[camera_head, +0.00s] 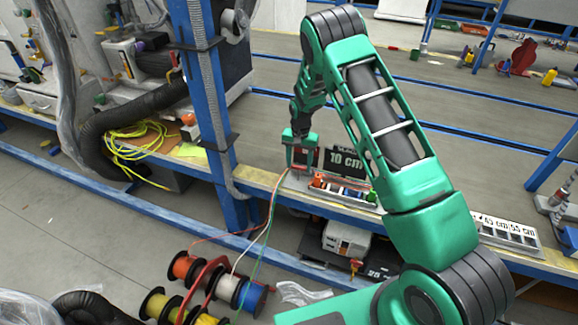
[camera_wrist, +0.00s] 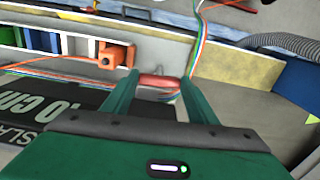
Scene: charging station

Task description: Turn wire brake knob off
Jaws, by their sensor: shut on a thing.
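My gripper (camera_head: 301,162) is at the front edge of the workbench, at the left end of the wire rack. In the wrist view, its two green fingers (camera_wrist: 160,80) are shut on a short red, rounded piece (camera_wrist: 158,82), apparently the wire brake knob. The fingers cover its ends, so whether it is on or off cannot be told. Coloured wires (camera_wrist: 196,45) run just beyond the right finger. An orange block (camera_wrist: 117,55) sits on the rack to the left, apart from the gripper.
A black "10 cm" sign (camera_head: 347,161) stands beside the gripper. A blue post (camera_head: 212,100) rises to its left. Wire spools (camera_head: 228,289) stand on the floor below. A grey hose (camera_wrist: 285,42) lies at the right in the wrist view.

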